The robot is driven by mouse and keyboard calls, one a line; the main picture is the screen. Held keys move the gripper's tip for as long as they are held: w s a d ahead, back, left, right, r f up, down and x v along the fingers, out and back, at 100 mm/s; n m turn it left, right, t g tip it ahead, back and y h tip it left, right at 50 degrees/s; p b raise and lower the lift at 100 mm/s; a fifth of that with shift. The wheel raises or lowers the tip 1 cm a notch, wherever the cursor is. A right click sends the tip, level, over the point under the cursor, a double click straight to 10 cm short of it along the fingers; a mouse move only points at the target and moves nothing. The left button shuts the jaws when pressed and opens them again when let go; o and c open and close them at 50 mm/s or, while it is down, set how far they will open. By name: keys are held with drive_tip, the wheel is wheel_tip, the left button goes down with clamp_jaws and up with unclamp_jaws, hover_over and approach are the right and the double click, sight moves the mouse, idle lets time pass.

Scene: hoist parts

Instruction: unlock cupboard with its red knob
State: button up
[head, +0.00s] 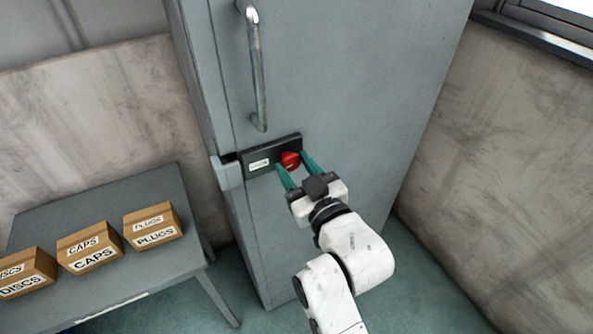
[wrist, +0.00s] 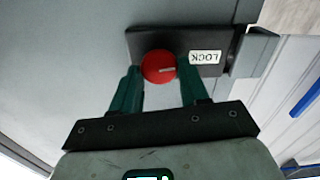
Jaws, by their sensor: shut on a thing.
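The grey cupboard (head: 345,75) stands closed ahead of me, with a long metal handle (head: 256,70) upright on its door. The red knob (head: 290,160) sits on a black lock plate (head: 258,152) below the handle. In the wrist view the fingertips (wrist: 158,72) touch the knob's left and right sides.
A grey table (head: 60,212) stands at the left with cardboard boxes marked PLUGS (head: 153,227), CAPS (head: 90,248) and DISCS (head: 27,273). A grey latch block (head: 227,172) sits at the door's left edge. The floor right of the cupboard is clear.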

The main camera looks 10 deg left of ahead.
drive_tip(key=n+b, duration=0.3)
drive_tip(key=n, duration=0.1)
drive_tip(key=shift+f, duration=0.2)
drive_tip(key=n+b, duration=0.2)
drive_tip(key=n, duration=0.2)
drive_tip(key=shift+s+a, duration=0.1)
drive_tip(key=n+b, duration=0.2)
drive_tip(key=n, duration=0.2)
drive_tip(key=shift+f+b, duration=0.1)
drive_tip(key=shift+b, duration=0.25)
drive_tip(key=shift+a+n+b, duration=0.1)
drive_tip(key=shift+n+b, duration=0.9)
drive_tip(key=shift+n, duration=1.1)
drive_tip(key=o, duration=1)
drive_tip(key=shift+s, duration=0.1)
